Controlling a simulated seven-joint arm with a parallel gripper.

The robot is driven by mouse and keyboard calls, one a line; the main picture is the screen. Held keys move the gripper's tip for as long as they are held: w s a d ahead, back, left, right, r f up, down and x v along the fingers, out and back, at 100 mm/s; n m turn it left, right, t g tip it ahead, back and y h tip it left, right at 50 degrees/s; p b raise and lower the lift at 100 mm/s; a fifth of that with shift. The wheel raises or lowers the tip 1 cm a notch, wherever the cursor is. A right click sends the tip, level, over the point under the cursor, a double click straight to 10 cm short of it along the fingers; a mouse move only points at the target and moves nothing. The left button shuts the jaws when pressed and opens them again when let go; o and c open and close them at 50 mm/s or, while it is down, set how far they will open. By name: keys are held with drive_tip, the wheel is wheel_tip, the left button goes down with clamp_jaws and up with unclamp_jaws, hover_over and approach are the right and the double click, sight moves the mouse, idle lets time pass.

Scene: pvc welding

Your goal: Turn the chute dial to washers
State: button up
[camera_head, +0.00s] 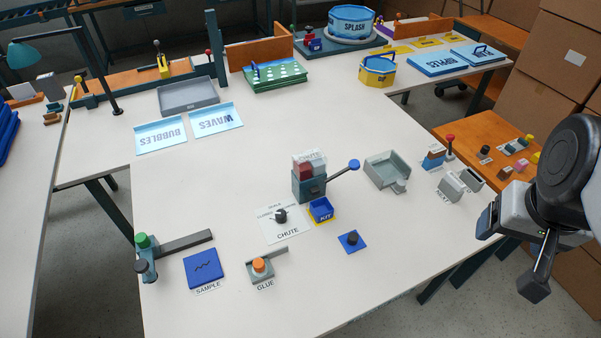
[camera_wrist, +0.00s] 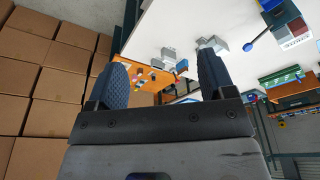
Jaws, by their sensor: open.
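The chute dial (camera_head: 280,215) is a small black knob on a white label plate (camera_head: 284,234) printed CHUTE, with smaller words around the knob too small to read surely. Behind it stands the chute dispenser (camera_head: 309,183), a dark block with red and grey parts on top and a lever ending in a blue ball. My gripper (camera_head: 538,285) hangs past the right edge of the table in the head view, far from the dial. In the wrist view my gripper (camera_wrist: 165,80) has its two dark fingers wide apart with nothing between them. The dial is not seen there.
A blue KIT bin (camera_head: 321,209) sits right beside the dial plate. A black knob on a blue base (camera_head: 352,240) and an orange-topped GLUE fixture (camera_head: 261,268) stand nearer the front. A grey tray (camera_head: 388,171) lies to the right. White table is clear between these.

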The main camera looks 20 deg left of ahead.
drive_tip(key=shift+c, duration=1.3)
drive_tip(key=w+a+f+n, duration=0.4)
drive_tip(key=w+a+n, duration=0.3)
drive_tip(key=w+a, duration=0.2)
drive_tip(key=n+g, duration=0.3)
drive_tip(key=n, duration=1.4)
hover_over(281, 213)
drive_tip(key=f, duration=2.2)
drive_tip(key=shift+d+f, duration=0.25)
drive_tip(key=shift+d, duration=0.1)
drive_tip(key=shift+a+f, duration=0.3)
drive_tip(key=shift+f, duration=0.05)
drive_tip(key=shift+f, duration=0.1)
